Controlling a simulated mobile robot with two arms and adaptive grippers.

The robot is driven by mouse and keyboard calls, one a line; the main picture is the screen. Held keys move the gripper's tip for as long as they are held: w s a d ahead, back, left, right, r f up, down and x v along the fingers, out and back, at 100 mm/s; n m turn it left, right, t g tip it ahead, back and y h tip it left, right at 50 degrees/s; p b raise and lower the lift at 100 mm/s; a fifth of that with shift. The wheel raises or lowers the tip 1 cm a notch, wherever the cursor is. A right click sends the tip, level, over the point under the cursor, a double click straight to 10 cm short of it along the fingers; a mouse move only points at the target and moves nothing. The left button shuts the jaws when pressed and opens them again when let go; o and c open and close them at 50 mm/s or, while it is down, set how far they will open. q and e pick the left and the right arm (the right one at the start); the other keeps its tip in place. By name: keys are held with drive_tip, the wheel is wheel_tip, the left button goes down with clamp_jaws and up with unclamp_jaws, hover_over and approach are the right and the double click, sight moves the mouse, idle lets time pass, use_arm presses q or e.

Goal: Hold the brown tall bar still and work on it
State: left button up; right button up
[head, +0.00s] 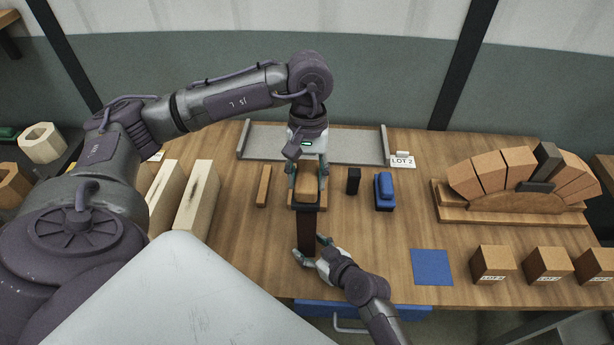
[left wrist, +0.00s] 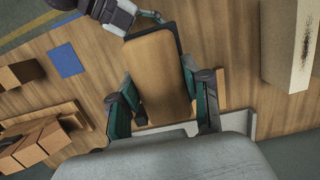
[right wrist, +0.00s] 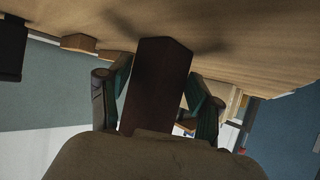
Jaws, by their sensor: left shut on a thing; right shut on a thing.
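The brown tall bar (head: 306,235) is dark brown and stands near the front of the table in the head view. My right gripper (head: 311,250) is shut on it low down; the right wrist view shows the bar (right wrist: 158,85) between both fingers. My left gripper (head: 307,194) is shut on a tan block (head: 307,182) just behind the bar. In the left wrist view the block (left wrist: 160,78) lies between the fingers, with a dark edge along its far end. I cannot tell whether block and bar touch.
A grey tray (head: 350,146) lies behind. A thin wooden strip (head: 263,186), a black block (head: 353,181) and a blue object (head: 384,190) flank the grippers. At right are a brick arch (head: 500,172), a blue square (head: 431,267) and labelled blocks (head: 492,264). Pale beams (head: 196,198) lie left.

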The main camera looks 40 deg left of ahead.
sight(307, 190)
use_arm(q)
drive_tip(key=shift+r, duration=3.15)
drive_tip(key=shift+f, duration=0.2)
drive_tip(key=shift+f, duration=3.05)
drive_tip(key=shift+s+d+f, duration=0.2)
drive_tip(key=shift+s+f, duration=0.1)
drive_tip(key=shift+f, duration=0.15)
drive_tip(key=shift+s+d+f, duration=0.2)
drive_tip(key=shift+s+f, duration=0.05)
drive_tip(key=shift+f, duration=0.2)
drive_tip(key=shift+c, duration=0.4)
drive_tip(key=shift+s+d, duration=0.45)
drive_tip(key=shift+s, duration=0.2)
drive_tip(key=shift+s+d, duration=0.4)
drive_tip(key=shift+s, duration=0.2)
drive_tip(key=w+a, duration=0.2)
drive_tip(key=w, duration=0.1)
drive_tip(key=shift+w+a, duration=0.2)
drive_tip(key=shift+w, duration=0.05)
wheel_tip(307, 190, up, 2)
drive_tip(key=shift+w+r, duration=0.1)
drive_tip(key=shift+r, duration=3)
